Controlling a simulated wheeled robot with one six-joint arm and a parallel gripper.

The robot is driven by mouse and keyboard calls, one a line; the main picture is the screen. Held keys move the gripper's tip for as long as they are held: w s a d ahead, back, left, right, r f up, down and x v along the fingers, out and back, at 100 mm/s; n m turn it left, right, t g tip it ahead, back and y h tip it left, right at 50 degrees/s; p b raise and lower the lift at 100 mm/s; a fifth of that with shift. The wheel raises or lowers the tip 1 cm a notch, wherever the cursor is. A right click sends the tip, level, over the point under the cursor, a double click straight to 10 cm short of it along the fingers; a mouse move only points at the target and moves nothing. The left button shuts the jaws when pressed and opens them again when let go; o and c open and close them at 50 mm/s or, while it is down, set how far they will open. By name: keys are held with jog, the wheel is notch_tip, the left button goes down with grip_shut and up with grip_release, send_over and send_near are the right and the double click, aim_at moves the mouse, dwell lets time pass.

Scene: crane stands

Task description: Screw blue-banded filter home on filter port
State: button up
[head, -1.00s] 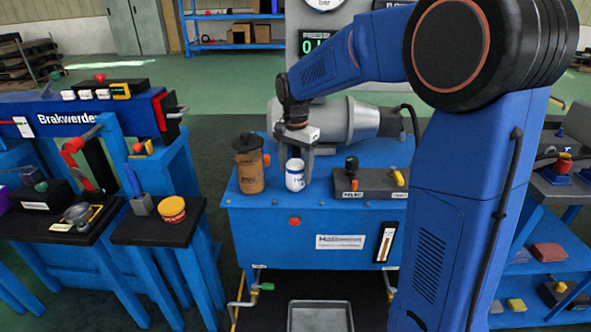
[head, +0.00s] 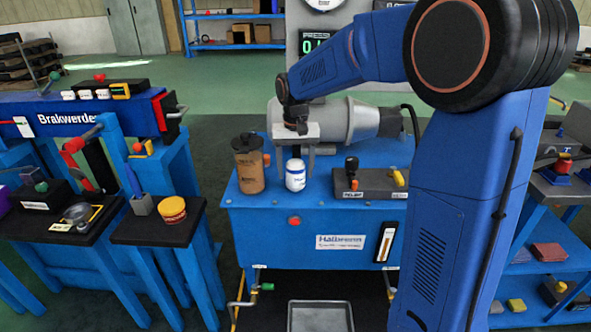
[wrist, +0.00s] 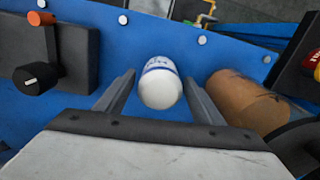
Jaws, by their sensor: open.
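The blue-banded filter (head: 295,175) is a white canister with blue print, standing upright on the blue bench top (head: 325,195). In the wrist view the white canister (wrist: 160,84) shows between the two fingers of my gripper (wrist: 160,88), with a gap on each side. My gripper (head: 297,148) is open and empty, pointing down just above and behind the canister in the head view. I cannot make out a filter port for certain; the canister's underside and what it stands on are hidden.
A brown canister (head: 249,163) stands close to the left of the white one, also in the wrist view (wrist: 248,101). A dark block with knobs (head: 370,183) lies to the right. A grey motor (head: 345,122) is behind. A tray (head: 320,316) sits below the bench.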

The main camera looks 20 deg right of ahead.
jog(key=n, duration=0.5)
dwell(0.4)
jog(key=c, duration=1.2)
jog(key=m, duration=0.5)
jog(key=shift+m, duration=0.8)
jog(key=o, duration=1.4)
jog(key=shift+c, duration=0.2)
jog(key=shift+r, duration=2.5)
